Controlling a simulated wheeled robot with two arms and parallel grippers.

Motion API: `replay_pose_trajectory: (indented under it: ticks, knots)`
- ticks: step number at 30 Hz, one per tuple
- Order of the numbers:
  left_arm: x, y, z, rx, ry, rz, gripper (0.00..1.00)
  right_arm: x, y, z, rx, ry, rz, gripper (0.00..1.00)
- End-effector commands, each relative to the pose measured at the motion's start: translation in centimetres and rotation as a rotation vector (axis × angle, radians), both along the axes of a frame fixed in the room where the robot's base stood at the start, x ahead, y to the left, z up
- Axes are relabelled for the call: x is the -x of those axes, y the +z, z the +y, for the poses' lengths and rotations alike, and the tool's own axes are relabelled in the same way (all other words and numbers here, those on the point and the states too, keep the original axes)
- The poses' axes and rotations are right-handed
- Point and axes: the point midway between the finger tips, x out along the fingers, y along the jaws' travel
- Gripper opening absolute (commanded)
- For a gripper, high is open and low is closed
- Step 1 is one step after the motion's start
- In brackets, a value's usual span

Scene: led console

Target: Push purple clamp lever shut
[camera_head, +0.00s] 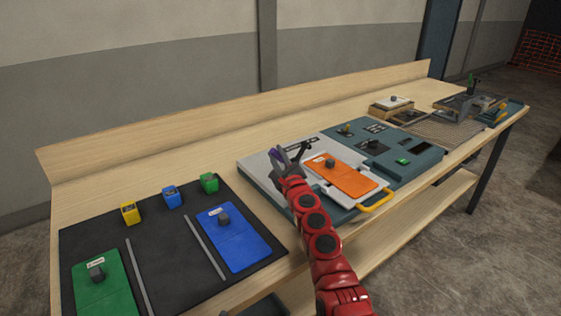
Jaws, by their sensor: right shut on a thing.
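My right gripper (282,160) is at the left part of the console (256,172), at the end of my red arm. An orange plate (345,180) with a dark knob lies on a white panel just right of the gripper. My left gripper is not in view.
A yellow handle (376,200) sticks out at the console's front edge. A black mat (160,255) on the left holds a blue plate (233,238), a green plate (105,290) and small coloured blocks. A mesh tray (440,131) lies at right. The table behind the console is clear.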

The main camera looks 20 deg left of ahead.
Motion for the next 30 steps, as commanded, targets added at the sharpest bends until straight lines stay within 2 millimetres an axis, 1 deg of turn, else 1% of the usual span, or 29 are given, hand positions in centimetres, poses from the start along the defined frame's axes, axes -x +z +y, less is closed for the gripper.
replay_pose_trajectory:
  ticks: [1,6,11,22,23,24,25,30]
  knots:
    - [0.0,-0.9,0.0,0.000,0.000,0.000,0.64,0.2,-0.5,0.2,0.013,0.001,-0.021,0.00]
    - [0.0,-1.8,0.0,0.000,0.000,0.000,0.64,0.4,-0.6,0.3,0.049,0.000,-0.062,0.00]
    - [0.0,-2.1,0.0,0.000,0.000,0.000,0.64,0.4,-0.5,0.3,0.062,-0.001,-0.080,0.00]
    - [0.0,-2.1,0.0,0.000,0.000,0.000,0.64,0.4,-0.5,0.4,0.064,0.000,-0.082,0.00]
    - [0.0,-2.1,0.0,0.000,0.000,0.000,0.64,0.4,-0.5,0.3,0.064,0.000,-0.082,0.28]
    - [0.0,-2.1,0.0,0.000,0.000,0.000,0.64,0.4,-0.5,0.3,0.064,0.000,-0.082,0.36]
    - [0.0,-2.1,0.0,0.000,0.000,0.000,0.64,0.4,-0.5,0.3,0.064,0.000,-0.082,0.38]
    - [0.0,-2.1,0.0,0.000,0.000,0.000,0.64,0.4,-0.5,0.3,0.064,0.000,-0.081,0.38]
